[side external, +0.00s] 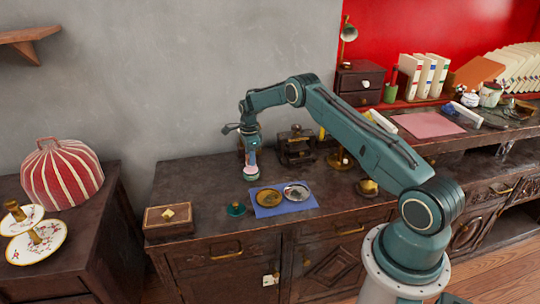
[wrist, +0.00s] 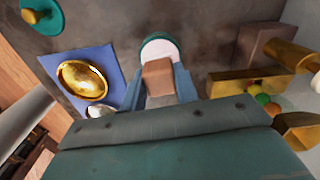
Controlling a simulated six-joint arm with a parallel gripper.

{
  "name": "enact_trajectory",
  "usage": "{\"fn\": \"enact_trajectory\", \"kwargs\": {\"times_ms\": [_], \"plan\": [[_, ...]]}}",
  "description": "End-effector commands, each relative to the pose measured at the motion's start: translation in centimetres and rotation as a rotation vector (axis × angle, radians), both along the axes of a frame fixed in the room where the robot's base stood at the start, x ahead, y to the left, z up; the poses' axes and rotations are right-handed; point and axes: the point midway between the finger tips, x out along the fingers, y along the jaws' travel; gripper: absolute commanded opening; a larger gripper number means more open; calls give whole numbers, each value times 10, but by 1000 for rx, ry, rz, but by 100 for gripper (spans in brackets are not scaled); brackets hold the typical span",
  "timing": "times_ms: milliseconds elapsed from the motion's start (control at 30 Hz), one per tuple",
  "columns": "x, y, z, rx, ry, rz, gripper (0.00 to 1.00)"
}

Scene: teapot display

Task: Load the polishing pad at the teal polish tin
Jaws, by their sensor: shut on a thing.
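My gripper (side external: 250,158) is shut on the polishing pad (side external: 251,173), near the back of the dark cabinet top. In the wrist view my gripper (wrist: 158,88) holds the pad's tan block-like grip between its fingers, and the pad's round white and green end (wrist: 160,46) shows beyond them. I cannot tell whether the pad touches the surface. The teal polish tin (side external: 236,209) stands nearer the front edge, apart from the pad. In the wrist view the teal tin (wrist: 42,17) is at the top left, with a gold-coloured knob on it.
A blue cloth (side external: 264,210) with a gold dish (side external: 268,198) and a silver dish (side external: 296,192) lies right of the tin. A wooden box (side external: 168,222) stands at the front left. A dark brown stand (side external: 296,147) and brass pieces (wrist: 240,82) are close by.

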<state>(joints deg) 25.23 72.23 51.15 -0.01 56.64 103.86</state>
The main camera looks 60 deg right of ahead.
Motion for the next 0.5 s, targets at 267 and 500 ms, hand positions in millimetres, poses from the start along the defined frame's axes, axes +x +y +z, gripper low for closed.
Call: {"fn": "enact_trajectory", "kwargs": {"times_ms": [267, 500], "plan": [[0, 0, 16, -1, -1, 0, 12], [0, 0, 30, -1, -2, 0, 12]]}}
